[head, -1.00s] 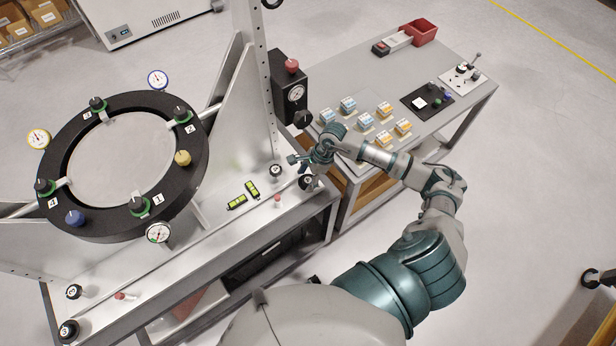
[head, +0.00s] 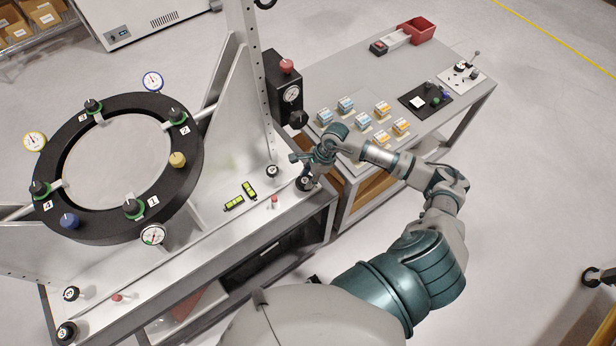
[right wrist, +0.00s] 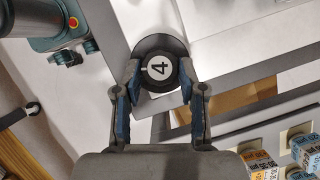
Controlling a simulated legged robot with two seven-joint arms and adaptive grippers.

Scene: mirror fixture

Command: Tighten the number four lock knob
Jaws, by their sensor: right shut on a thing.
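The number four lock knob (right wrist: 160,66) is black with a white disc marked 4, seen from above in the right wrist view. It stands at the front right corner of the fixture base and shows partly in the head view (head: 305,184). My right gripper (right wrist: 160,80) is shut on this knob, with one blue-padded finger on each side of it. In the head view, my right gripper (head: 306,171) reaches down to the knob from above. My left gripper is not in view.
A black ring (head: 190,130) with green-collared knobs and dial gauges stands on the base at left. Another black lock knob (head: 272,171), a red-topped pin (head: 274,201) and yellow-green levels (head: 234,203) are near the gripper. A grey side table (head: 340,75) with small boxes is at right.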

